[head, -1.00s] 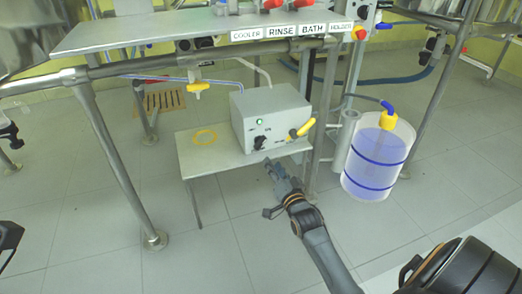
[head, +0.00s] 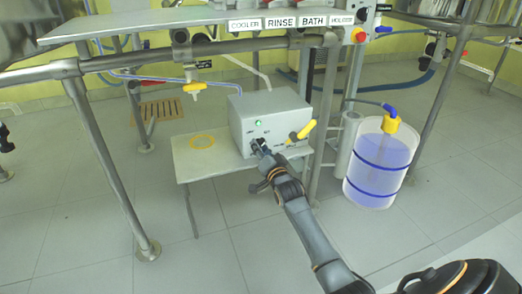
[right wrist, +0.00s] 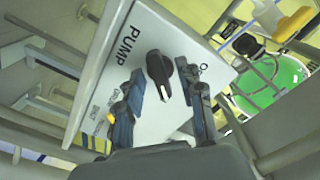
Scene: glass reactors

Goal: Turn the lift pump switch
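The grey pump box (head: 285,104) stands on a low shelf. Its black pump switch (right wrist: 158,70) is a knob with a white pointer line on the panel marked PUMP, seen in the right wrist view. My right gripper (head: 259,148) is at the front of the box and hides most of the switch in the head view. In the right wrist view, the right gripper (right wrist: 160,76) is open, with one finger on each side of the switch. Gaps show between fingers and knob; I cannot tell whether either touches it. My left gripper is not in view.
The low shelf (head: 200,168) carries a yellow ring mark. A yellow-handled valve (head: 302,131) sticks out at the box's right. A tank of bluish liquid (head: 380,165) stands farther right. A metal frame leg (head: 105,170) is at the left. The floor in front is free.

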